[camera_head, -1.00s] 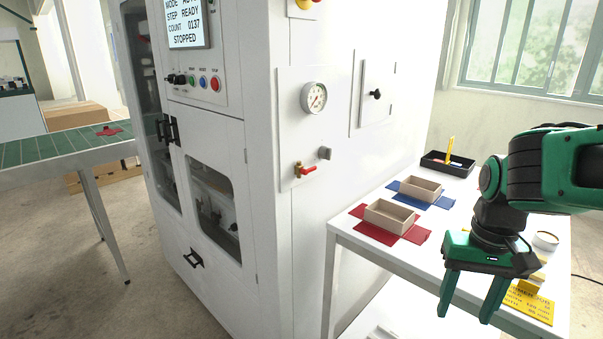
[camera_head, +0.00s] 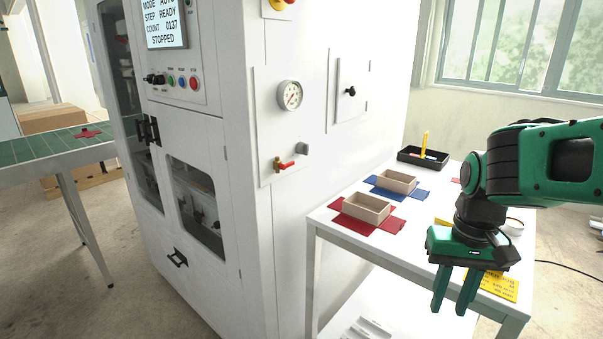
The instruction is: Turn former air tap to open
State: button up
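The air tap (camera_head: 284,165) has a red lever on a brass body, on a plate on the side wall of the white former machine (camera_head: 240,175). Its lever points sideways to the right. A round pressure gauge (camera_head: 290,95) sits above it; its reading is too small to tell. My gripper (camera_head: 454,304) points down at the right, in front of the white table and well apart from the tap. Its two green fingers are spread with a gap between them, and nothing shows between them.
The white table (camera_head: 325,222) holds two beige boxes on red and blue sheets (camera_head: 407,192), a black tray (camera_head: 421,158) and a yellow printed card (camera_head: 494,285). A green conveyor (camera_head: 45,150) stands at left. The machine's screen (camera_head: 165,22) reads STOPPED.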

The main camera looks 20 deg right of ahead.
aim_at(281, 167)
jog(key=k, duration=0.4)
jog(key=z, duration=1.95)
jog(key=k, duration=1.35)
jog(key=u, duration=0.75)
jog(key=i, duration=1)
jog(key=z, duration=0.05)
